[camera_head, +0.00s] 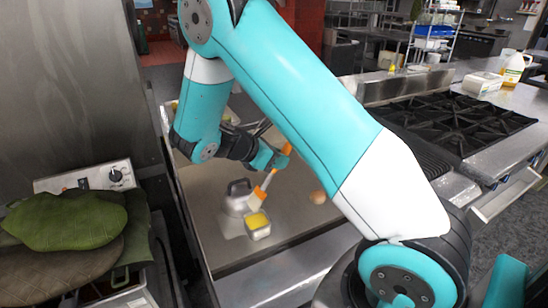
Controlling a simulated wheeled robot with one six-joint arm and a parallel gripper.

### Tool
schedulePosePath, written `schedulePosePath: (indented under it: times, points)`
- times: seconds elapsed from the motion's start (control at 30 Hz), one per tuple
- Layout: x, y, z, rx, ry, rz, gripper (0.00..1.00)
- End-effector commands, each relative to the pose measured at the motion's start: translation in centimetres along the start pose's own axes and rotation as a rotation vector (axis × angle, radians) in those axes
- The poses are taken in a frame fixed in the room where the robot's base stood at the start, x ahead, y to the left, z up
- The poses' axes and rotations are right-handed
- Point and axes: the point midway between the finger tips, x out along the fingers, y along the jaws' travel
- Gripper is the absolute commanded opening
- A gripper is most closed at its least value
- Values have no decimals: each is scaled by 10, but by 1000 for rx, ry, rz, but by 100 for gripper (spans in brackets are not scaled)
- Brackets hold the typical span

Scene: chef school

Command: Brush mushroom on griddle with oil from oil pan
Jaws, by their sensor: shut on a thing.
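My gripper (272,158) is shut on a brush (268,181) with an orange handle, a pale shaft and a pale head. The brush slants down to the left, its head just behind and above the oil pan (258,232). The oil pan is a small square metal container with yellow oil. I cannot tell whether the bristles touch it. A small round brown thing, seemingly the mushroom (318,197), lies on the flat steel griddle (205,185) to the right of the brush and pan.
A metal piece with a black handle (239,187) stands on the griddle just left of the brush head. A green mitt-like cloth (65,220) lies at left near a knob panel (112,176). A burner stove (460,122) is at right. My arm hides part of the griddle.

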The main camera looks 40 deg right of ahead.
Motion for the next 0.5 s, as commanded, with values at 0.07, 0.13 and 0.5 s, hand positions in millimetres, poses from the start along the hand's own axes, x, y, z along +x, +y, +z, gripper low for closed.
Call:
schedulePosePath:
  times: [0.07,0.13,0.5]
  points:
    - [6,0,-9,0,0,0,0]
    - [10,-1,-15,0,1,0,0]
    - [26,-1,-41,0,0,3,0]
